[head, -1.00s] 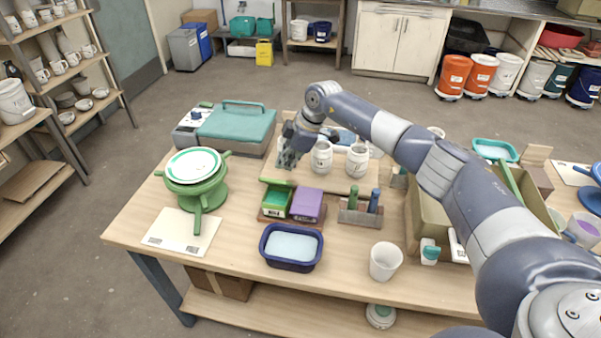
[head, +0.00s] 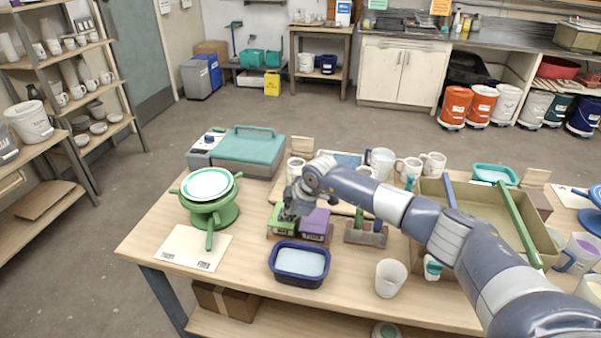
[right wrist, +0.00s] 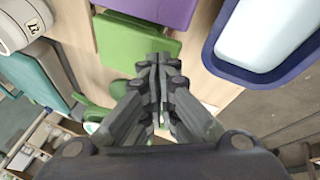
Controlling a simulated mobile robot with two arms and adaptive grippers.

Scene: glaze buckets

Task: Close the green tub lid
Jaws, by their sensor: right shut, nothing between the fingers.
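The green tub (head: 283,222) stands on the table beside the purple tub (head: 314,225), and my right gripper hides part of its top in the head view. In the right wrist view its green lid (right wrist: 125,42) looks flat, next to the purple lid (right wrist: 165,10). I cannot tell if it is fully pressed down. My right gripper (head: 290,212) points down at the green tub with its fingers together and empty. In the right wrist view the fingertips (right wrist: 158,66) overlap the lid's edge; contact is unclear. My left gripper is not in view.
A blue basin (head: 299,263) stands in front of the tubs. A green turntable (head: 211,212) is at the left, and a tool holder (head: 366,234) is at the right. Mugs (head: 409,168) stand behind. A white cup (head: 390,277) is near the front edge.

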